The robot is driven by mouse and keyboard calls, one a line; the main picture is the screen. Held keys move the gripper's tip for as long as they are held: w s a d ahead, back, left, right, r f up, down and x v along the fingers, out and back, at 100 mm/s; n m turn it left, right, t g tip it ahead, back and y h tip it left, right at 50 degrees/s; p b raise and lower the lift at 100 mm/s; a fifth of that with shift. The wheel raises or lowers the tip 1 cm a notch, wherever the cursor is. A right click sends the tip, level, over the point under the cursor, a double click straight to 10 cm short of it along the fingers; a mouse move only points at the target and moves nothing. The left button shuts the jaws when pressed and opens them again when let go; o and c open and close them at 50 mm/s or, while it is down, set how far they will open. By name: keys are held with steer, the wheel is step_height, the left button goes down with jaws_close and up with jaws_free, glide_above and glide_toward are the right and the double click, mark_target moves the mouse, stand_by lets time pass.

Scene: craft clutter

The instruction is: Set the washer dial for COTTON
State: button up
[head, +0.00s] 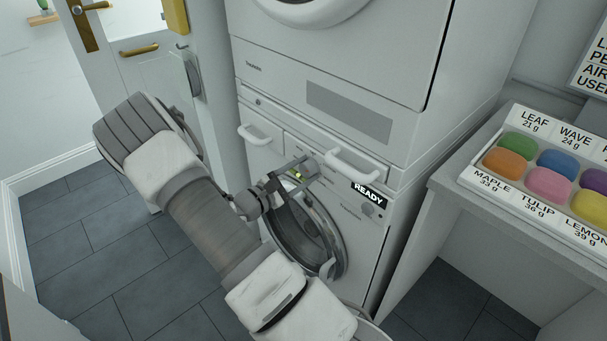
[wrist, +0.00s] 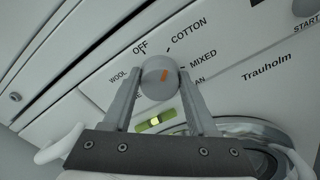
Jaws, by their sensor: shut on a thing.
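The washer (head: 355,225) stands under a second white machine, and its front panel fills the wrist view. The mark sits right of the dial's centre and appears to point toward MIXED (wrist: 203,60). The COTTON label (wrist: 188,28) is above and right of the dial; OFF (wrist: 140,47) and WOOL (wrist: 118,77) are to its left. Another label ending in "AN" is partly hidden by my right finger. My gripper (wrist: 158,79) is shut on the dial, one finger on each side.
A lit READY display (head: 368,193) and a white drawer handle (head: 355,164) are close right of my gripper. The round washer door (head: 305,240) is below it. A tray of coloured pieces (head: 497,178) rests on the counter at right. The tiled floor at left is clear.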

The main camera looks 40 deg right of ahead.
steer(key=shift+m, duration=0.4)
steer(key=o, duration=1.4)
steer(key=a, duration=0.5)
steer(key=s+a+p, duration=0.1)
steer(key=a, duration=0.5)
steer(key=a+p, duration=0.1)
steer(key=a, duration=0.5)
steer(key=shift+s+a, duration=0.2)
steer(key=shift+a, duration=0.05)
